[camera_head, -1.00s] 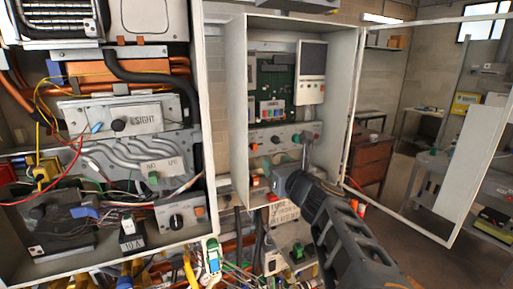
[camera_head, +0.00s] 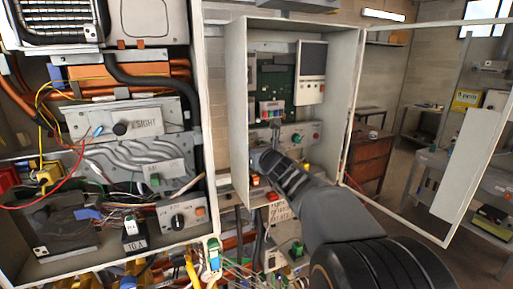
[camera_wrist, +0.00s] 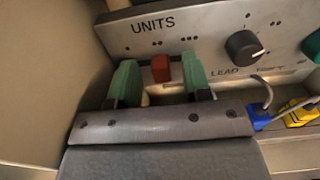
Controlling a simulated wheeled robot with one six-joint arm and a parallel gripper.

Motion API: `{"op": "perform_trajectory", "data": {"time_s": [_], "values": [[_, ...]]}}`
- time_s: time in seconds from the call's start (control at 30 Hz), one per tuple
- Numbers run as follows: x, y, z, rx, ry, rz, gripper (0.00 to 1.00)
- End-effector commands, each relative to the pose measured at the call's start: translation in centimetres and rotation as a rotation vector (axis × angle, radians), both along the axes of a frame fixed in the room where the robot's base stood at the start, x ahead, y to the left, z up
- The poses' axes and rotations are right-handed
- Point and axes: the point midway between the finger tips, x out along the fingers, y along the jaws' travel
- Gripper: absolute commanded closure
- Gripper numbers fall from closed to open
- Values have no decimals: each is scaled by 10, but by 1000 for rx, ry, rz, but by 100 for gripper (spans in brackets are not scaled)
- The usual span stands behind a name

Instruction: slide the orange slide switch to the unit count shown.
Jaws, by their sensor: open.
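The orange slide switch (camera_wrist: 161,68) shows in the wrist view on a grey panel (camera_wrist: 118,35) lettered UNITS. Dot marks stand above it: a pair over the switch and a larger group to its right. My gripper (camera_wrist: 161,86) is open. Its green fingers stand on either side of the switch, with a small gap visible on each side; contact with the panel cannot be told. In the head view my gripper (camera_head: 274,134) is at the control strip inside the middle cabinet, and the switch is hidden there. A controller with a dark screen (camera_head: 311,72) hangs above; no count is readable.
A black LEAD knob (camera_wrist: 243,46) and a green button (camera_wrist: 313,46) sit right of the switch. Blue and yellow connectors (camera_wrist: 297,112) lie below the panel. The cabinet's left wall (camera_head: 237,110) is close to my gripper. Its door (camera_head: 462,165) stands open at right.

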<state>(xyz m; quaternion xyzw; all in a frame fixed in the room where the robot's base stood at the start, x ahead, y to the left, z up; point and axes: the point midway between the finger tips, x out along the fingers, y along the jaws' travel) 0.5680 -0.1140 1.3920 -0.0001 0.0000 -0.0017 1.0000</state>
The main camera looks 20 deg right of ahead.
Motion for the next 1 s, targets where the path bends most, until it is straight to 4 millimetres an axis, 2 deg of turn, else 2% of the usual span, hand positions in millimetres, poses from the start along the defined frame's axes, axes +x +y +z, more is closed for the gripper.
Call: {"op": "perform_trajectory", "data": {"time_s": [0.27, 0.7, 1.0], "values": [[0, 0, 0, 0, 0, 0, 57], [0, 0, 0, 0, 0, 0, 99], [0, 0, 0, 0, 0, 0, 100]]}}
